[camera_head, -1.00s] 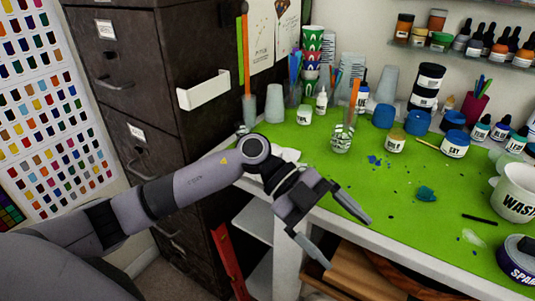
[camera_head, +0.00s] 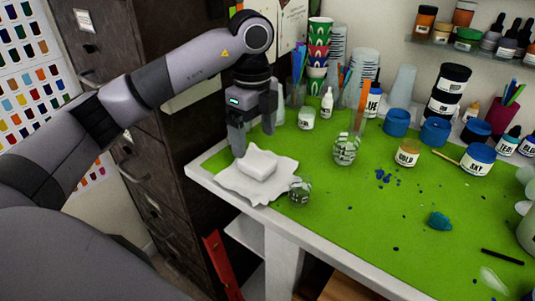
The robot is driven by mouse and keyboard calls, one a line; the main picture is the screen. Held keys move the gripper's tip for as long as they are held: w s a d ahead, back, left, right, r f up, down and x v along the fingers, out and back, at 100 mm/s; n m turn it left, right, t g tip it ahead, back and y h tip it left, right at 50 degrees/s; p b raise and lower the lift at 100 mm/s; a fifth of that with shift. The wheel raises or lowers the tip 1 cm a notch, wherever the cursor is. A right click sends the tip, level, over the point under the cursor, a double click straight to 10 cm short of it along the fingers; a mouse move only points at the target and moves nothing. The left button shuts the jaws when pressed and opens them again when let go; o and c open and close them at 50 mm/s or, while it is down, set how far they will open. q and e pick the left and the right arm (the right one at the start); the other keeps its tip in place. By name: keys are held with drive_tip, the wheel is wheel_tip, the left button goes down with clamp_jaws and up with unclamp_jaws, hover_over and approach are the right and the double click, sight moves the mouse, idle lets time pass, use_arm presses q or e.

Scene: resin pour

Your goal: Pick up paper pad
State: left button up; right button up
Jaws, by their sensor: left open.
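A white, block-like thing, which looks like the paper pad (camera_head: 258,165), lies on a thin, uneven white sheet (camera_head: 235,184) at the near left corner of the green table top. My left gripper (camera_head: 253,141) points down just above and behind it, with its two fingers apart and nothing between them. One finger is close to the pad's far left edge; I cannot tell whether it touches. My right gripper is out of view.
A small clear glass (camera_head: 300,191) stands just right of the sheet. A dark cabinet (camera_head: 150,60) borders the table's left side. The green surface (camera_head: 345,220) in front is mostly clear.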

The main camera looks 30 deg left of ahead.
use_arm(q)
drive_tip(key=shift+w+f, duration=0.2)
drive_tip(key=shift+f, duration=0.05)
wheel_tip(320, 180, down, 7)
drive_tip(key=shift+w+r+p, duration=0.15)
drive_tip(key=shift+r+p, duration=0.05)
drive_tip(key=shift+p, duration=0.2)
drive_tip(key=c, duration=1.2)
drive_tip(key=shift+r, duration=0.15)
wheel_tip(320, 180, up, 10)
wheel_tip(320, 180, up, 10)
drive_tip(key=p, duration=0.3)
hover_over(257, 160)
drive_tip(key=shift+b, duration=0.3)
